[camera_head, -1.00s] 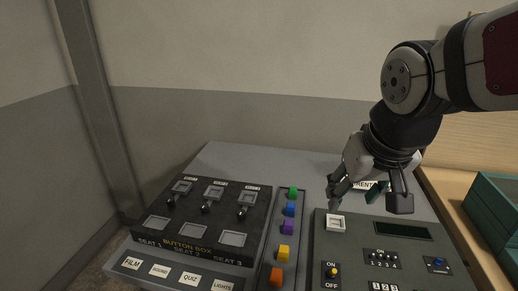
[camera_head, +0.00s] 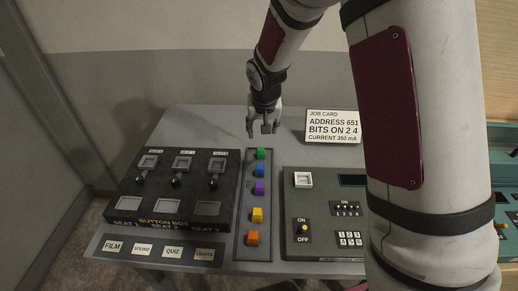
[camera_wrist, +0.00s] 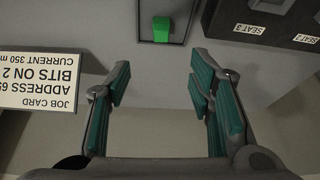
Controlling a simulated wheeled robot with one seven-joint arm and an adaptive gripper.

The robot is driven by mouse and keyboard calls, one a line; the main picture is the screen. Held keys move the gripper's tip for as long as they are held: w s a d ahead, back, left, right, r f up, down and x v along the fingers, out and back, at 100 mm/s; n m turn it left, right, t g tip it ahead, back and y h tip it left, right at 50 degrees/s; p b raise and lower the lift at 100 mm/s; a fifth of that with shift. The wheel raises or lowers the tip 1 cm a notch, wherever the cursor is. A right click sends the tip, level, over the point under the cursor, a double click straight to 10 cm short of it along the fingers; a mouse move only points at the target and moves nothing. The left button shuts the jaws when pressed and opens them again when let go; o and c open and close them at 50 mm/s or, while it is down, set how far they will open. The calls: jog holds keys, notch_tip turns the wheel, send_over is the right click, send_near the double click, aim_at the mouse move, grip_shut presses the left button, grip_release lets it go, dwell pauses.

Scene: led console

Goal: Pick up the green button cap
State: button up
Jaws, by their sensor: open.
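The green button cap (camera_head: 261,154) sits at the far end of a narrow tray (camera_head: 253,199), in line with blue, purple, yellow and orange caps. In the wrist view the green cap (camera_wrist: 162,29) shows at the top middle, ahead of the space between the fingers. My gripper (camera_head: 262,128) hangs just above and behind the green cap in the head view, apart from it. In the wrist view my gripper (camera_wrist: 161,92) is open, with teal finger pads spread wide and nothing between them.
The dark button box (camera_head: 180,190) with switches stands left of the tray. A grey-green control panel (camera_head: 325,245) stands to its right. A job card (camera_head: 333,125) stands behind the panel. The desk behind the tray is mostly clear.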

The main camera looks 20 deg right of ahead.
send_over(261, 149)
jog(key=s, duration=0.2)
jog(key=f, duration=0.7)
jog(key=shift+s+a+f, duration=0.15)
jog(key=shift+a+f, duration=0.05)
jog(key=shift+f, duration=0.15)
jog(key=shift+p+x, duration=0.75)
jog(key=shift+x, duration=1.9)
jog(key=shift+s+a, duration=0.15)
jog(key=c, duration=1.1)
